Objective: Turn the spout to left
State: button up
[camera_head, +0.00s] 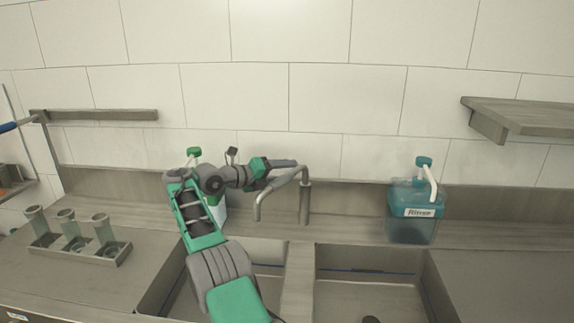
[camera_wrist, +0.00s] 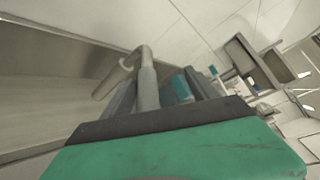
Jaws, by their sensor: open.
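The grey metal spout (camera_head: 259,206) arches from its upright post (camera_head: 304,206) behind the double sink, and its outlet hangs to the left of the post. My gripper (camera_head: 287,166) reaches in from the left at the height of the arch. In the wrist view the spout (camera_wrist: 148,82) shows between the two fingers of my gripper (camera_wrist: 160,92), which are apart. I cannot tell whether either finger touches it. Part of the arch is hidden behind my gripper in the head view.
A teal dispenser bottle (camera_head: 411,229) stands right of the sink; another bottle (camera_head: 218,212) is partly hidden behind my arm. A cup rack (camera_head: 79,249) stands at left. Shelves (camera_head: 95,115) (camera_head: 530,114) jut from the tiled wall. Both sink basins (camera_head: 370,285) lie below.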

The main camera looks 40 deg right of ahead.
jog(key=s+a+r+p, duration=0.8)
jog(key=s+r+p, duration=0.2)
jog(key=s+p, duration=0.1)
jog(key=shift+s+r, duration=0.15)
jog(key=shift+a, duration=0.1)
